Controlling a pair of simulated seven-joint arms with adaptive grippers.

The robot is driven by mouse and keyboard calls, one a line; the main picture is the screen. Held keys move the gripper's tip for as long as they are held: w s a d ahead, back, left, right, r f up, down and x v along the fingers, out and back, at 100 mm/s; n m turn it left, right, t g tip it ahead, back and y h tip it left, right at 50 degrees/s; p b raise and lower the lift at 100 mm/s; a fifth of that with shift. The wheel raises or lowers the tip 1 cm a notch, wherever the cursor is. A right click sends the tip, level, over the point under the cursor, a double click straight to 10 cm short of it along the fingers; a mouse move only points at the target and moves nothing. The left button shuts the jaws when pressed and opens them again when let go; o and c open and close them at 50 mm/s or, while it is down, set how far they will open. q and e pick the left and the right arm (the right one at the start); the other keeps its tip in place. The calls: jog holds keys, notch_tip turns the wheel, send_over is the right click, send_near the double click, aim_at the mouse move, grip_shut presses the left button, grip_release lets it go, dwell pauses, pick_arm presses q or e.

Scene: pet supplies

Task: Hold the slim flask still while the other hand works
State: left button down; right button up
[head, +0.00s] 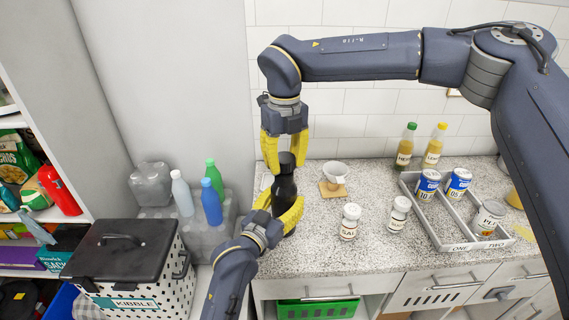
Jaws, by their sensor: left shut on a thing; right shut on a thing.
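The slim flask (284,187) is dark and stands upright near the left end of the speckled counter. My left gripper (283,205), the lower one with yellow fingers, is shut around the flask's body from the front left. My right gripper (286,158) points down from above and is shut on the flask's dark top. The fingers hide parts of the flask's sides, and I cannot tell whether its base touches the counter.
A small white cup (335,172) stands on a wooden coaster just right of the flask. Two labelled white jars (350,222) (398,213) stand farther right.

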aim_at(285, 157)
jog(key=shift+r, duration=0.5)
jog(key=shift+r, duration=2.05)
pick_arm(q)
jog(key=shift+c, duration=1.3)
grip_release()
